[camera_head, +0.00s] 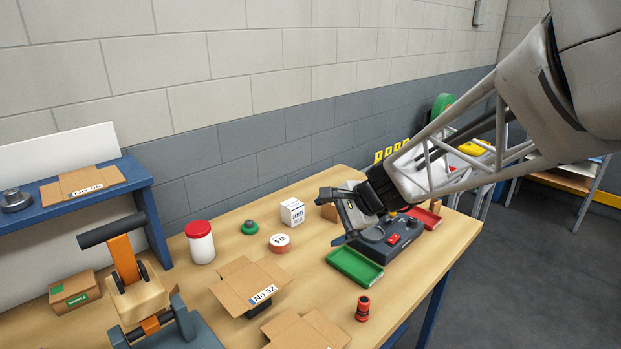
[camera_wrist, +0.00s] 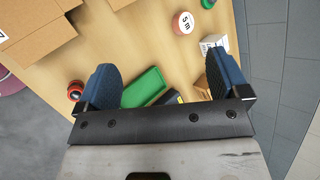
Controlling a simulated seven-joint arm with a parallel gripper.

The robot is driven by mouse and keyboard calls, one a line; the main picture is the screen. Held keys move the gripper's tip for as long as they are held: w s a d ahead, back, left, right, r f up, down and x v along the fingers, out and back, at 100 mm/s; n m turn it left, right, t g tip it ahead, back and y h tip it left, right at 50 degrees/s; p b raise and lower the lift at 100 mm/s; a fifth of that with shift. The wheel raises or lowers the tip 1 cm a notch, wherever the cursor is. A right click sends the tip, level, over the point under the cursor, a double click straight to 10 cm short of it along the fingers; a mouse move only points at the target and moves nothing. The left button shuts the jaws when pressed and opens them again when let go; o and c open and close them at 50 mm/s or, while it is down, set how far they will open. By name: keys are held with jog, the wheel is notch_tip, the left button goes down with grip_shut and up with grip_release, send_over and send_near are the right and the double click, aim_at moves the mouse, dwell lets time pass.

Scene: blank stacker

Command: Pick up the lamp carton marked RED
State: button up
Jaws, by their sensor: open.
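A small white carton (camera_head: 292,211) with dark print stands on the wooden table, left of my gripper in the head view. Its print is too small to read, so I cannot tell if it says RED. It also shows in the wrist view (camera_wrist: 212,42), beyond the right finger. A small brown box (camera_head: 329,212) is partly hidden behind my gripper; in the wrist view it (camera_wrist: 202,85) shows beside the right finger. No mark is visible on it. My gripper (camera_head: 340,216) is open and empty above the table, its fingers spread in the wrist view (camera_wrist: 166,82).
A green tray (camera_head: 355,267) and a dark device with a red button (camera_head: 394,239) lie below my gripper. A tape roll (camera_head: 280,243), open carton (camera_head: 250,284), red cylinder (camera_head: 362,308) and white jar (camera_head: 201,243) stand around. A red tray (camera_head: 425,217) lies behind the device.

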aim_at(298, 210)
jog(key=w+a+f+m+t, duration=0.2)
jog(key=w+f+m, duration=0.3)
jog(key=w, duration=0.4)
jog(key=w+a+f+m+t+y, duration=0.1)
jog(key=w+f+m, duration=0.4)
jog(key=w, duration=0.5)
jog(key=w+a+f+m+t, duration=0.3)
jog(key=w+f+m, duration=0.3)
jog(key=w, duration=0.3)
jog(key=shift+w+a+f, duration=0.2)
jog(key=shift+a+f, duration=0.05)
jog(key=shift+a, duration=0.2)
jog(key=shift+x, duration=1.3)
jog(key=shift+a, duration=0.1)
jog(key=shift+x, duration=2.55)
jog(key=shift+c, duration=0.2)
jog(key=c, duration=1)
